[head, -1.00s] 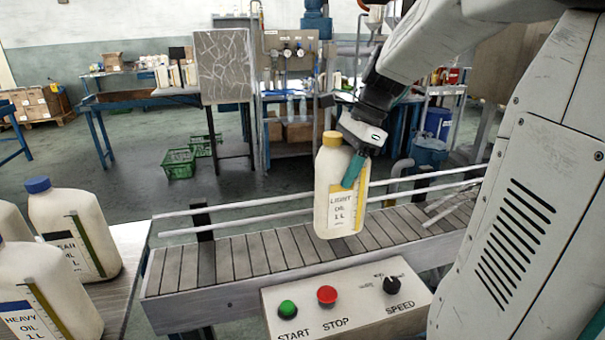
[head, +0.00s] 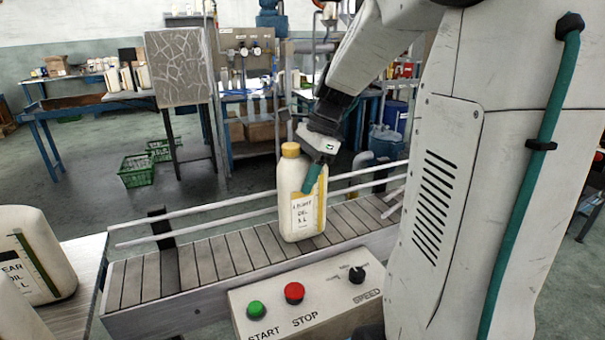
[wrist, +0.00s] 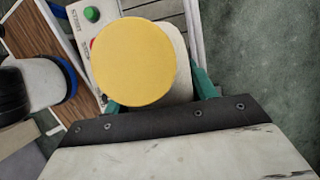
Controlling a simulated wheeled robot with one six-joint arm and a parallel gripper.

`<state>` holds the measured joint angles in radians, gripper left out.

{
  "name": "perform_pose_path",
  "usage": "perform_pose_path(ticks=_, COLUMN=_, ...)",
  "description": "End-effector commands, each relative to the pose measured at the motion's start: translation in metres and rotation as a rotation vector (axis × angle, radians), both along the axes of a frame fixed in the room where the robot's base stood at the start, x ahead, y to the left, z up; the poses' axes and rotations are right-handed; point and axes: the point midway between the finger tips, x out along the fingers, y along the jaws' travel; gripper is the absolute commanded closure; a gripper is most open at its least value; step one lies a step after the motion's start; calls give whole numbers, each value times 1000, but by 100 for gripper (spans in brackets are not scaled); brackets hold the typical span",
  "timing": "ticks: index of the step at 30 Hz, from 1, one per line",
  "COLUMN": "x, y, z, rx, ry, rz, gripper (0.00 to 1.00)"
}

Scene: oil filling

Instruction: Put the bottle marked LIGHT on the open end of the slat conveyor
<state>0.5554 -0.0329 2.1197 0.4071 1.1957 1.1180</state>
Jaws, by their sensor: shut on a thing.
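The bottle marked LIGHT (head: 297,212) is cream with a yellow cap and stands upright in the head view, over the slats of the conveyor (head: 215,258). I cannot tell whether its base touches the slats. My gripper (head: 313,178) is shut on the bottle's upper body from the right side, with teal fingers. In the wrist view the yellow cap (wrist: 133,62) fills the middle, with teal fingers (wrist: 205,84) on either side of the bottle. The conveyor's left end lies bare beside the table.
A control box (head: 305,300) with START, STOP and SPEED stands at the conveyor's front. Guard rails (head: 235,212) run along its far side. A table (head: 85,290) at left holds other bottles, one partly reading "EAR" (head: 35,255). The slats left of the held bottle are clear.

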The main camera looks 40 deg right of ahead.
Motion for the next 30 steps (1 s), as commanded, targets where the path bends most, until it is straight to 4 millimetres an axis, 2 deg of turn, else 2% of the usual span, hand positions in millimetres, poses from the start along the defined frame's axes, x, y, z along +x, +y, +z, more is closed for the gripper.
perform_pose_path(ticks=1, x=0, y=0, z=0, rx=0, ry=0, rz=0, gripper=35)
perform_pose_path(ticks=3, x=0, y=0, z=0, rx=0, ry=0, rz=0, gripper=22)
perform_pose_path(ticks=14, x=0, y=-1, z=6, rx=0, ry=-1, rz=0, gripper=22)
perform_pose_path(ticks=17, x=-1, y=-7, z=19, rx=-1, ry=-3, rz=-2, gripper=22)
perform_pose_path(ticks=24, x=-7, y=-26, z=66, rx=-2, ry=-3, rz=-2, gripper=22)
perform_pose_path(ticks=30, x=-11, y=-39, z=99, rx=-1, ry=-1, rz=-2, gripper=22)
